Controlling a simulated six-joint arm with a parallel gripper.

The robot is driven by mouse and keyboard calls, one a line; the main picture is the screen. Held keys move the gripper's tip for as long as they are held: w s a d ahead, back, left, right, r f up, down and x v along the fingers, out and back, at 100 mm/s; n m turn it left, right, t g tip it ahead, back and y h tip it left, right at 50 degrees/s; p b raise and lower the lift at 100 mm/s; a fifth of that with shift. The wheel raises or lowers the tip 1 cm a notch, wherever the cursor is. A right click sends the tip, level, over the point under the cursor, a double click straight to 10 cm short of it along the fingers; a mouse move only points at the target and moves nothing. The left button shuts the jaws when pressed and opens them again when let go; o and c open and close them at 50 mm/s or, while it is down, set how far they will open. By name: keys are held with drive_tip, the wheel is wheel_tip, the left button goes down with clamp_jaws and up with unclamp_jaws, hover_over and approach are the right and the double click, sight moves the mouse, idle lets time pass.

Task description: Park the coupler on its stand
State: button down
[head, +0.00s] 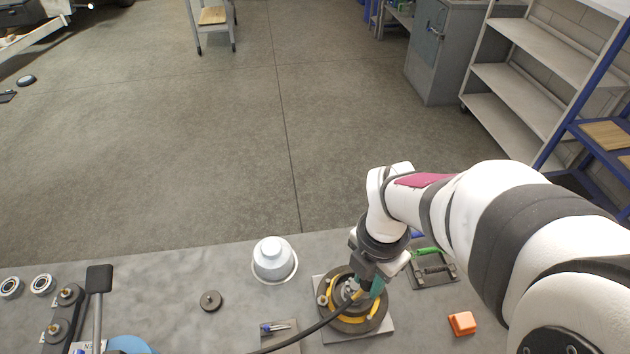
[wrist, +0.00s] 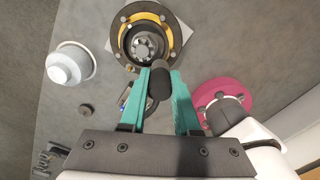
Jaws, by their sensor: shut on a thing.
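My gripper (head: 367,286) is at the round dark fixture with a yellow ring (head: 350,318), which sits on a grey square plate at front centre. In the wrist view its teal fingers (wrist: 157,72) are shut on a black rounded piece (wrist: 159,86), which I take to be the coupler. The fixture also shows just beyond the fingertips (wrist: 144,40), with a dark bolted hub in its middle. A black cable (head: 318,328) runs from the gripper towards the lower left. I cannot tell whether the piece touches the fixture, nor which part is the stand.
A white stepped cup (head: 273,260), a dark disc (head: 210,300) and a small plate with a blue-tipped item (head: 283,330) lie left of the fixture. A green-handled tool (head: 432,268) and an orange block (head: 462,323) lie right. The bench is clear at back left.

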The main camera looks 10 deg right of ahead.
drive_tip(key=s+d+r, duration=0.1)
drive_tip(key=d+r, duration=0.2)
drive_tip(key=r, duration=0.2)
drive_tip(key=shift+s+d+r, duration=0.35)
drive_tip(key=shift+d, duration=0.05)
drive_tip(key=w+a+f+n, duration=0.35)
drive_tip(key=w+a, duration=0.75)
drive_tip(key=a, duration=0.5)
drive_tip(key=a+f, duration=0.3)
drive_tip(key=a, duration=0.3)
drive_tip(key=s+a+f+n, duration=0.1)
drive_tip(key=a+f, duration=0.3)
drive_tip(key=a, duration=0.2)
drive_tip(key=a+f+n, duration=0.1)
drive_tip(key=a+f, duration=0.3)
drive_tip(key=a, duration=0.2)
drive_tip(key=shift+s+a+f+n, duration=0.15)
drive_tip(key=shift+a+f+n, duration=0.05)
drive_tip(key=shift+f+n, duration=0.05)
drive_tip(key=shift+f, duration=0.45)
